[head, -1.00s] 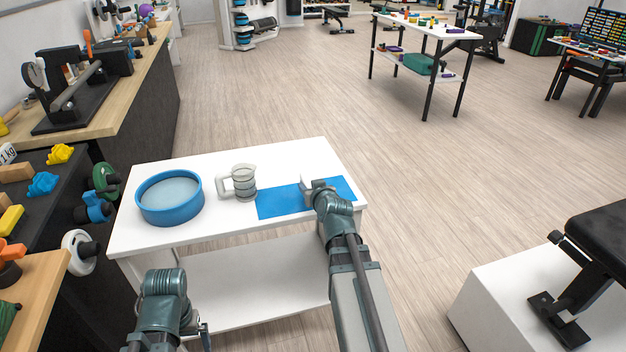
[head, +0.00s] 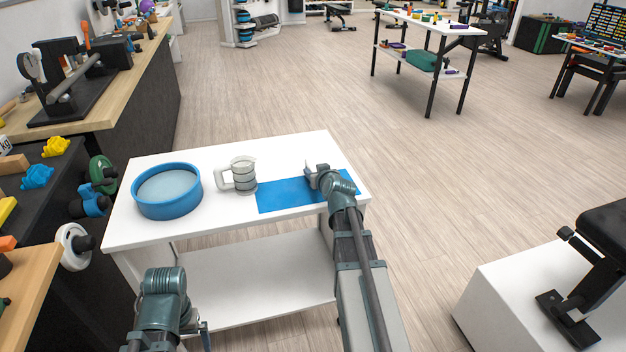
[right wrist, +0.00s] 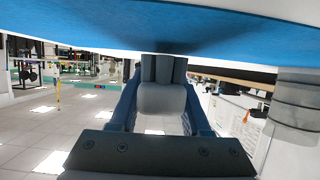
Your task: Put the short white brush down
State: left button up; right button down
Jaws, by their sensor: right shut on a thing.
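My right gripper (head: 311,175) is over the right half of the flat blue mat (head: 280,196) on the white table. It is shut on the short white brush (right wrist: 162,100), a pale block between the fingers in the right wrist view. Most of the brush is hidden by the gripper in the head view. In the right wrist view the blue mat (right wrist: 90,30) is very close to the brush's end; I cannot tell whether they touch. My left gripper (head: 204,332) is low at the table's front, mostly hidden behind its own wrist.
A round blue-rimmed tub (head: 168,208) stands on the table's left. The white table (head: 275,150) has a clear strip behind the mat and a lower shelf (head: 250,275).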

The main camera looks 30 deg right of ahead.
jog(key=shift+f, duration=0.6)
pick_arm(q)
jog(key=shift+a+f, duration=0.1)
jog(key=shift+f, duration=0.3)
pick_arm(e)
jog(key=shift+r, duration=0.2)
jog(key=shift+f, duration=0.15)
pick_arm(q)
jog(key=shift+f, duration=0.1)
pick_arm(e)
jog(key=shift+c, duration=1.8)
grip_release()
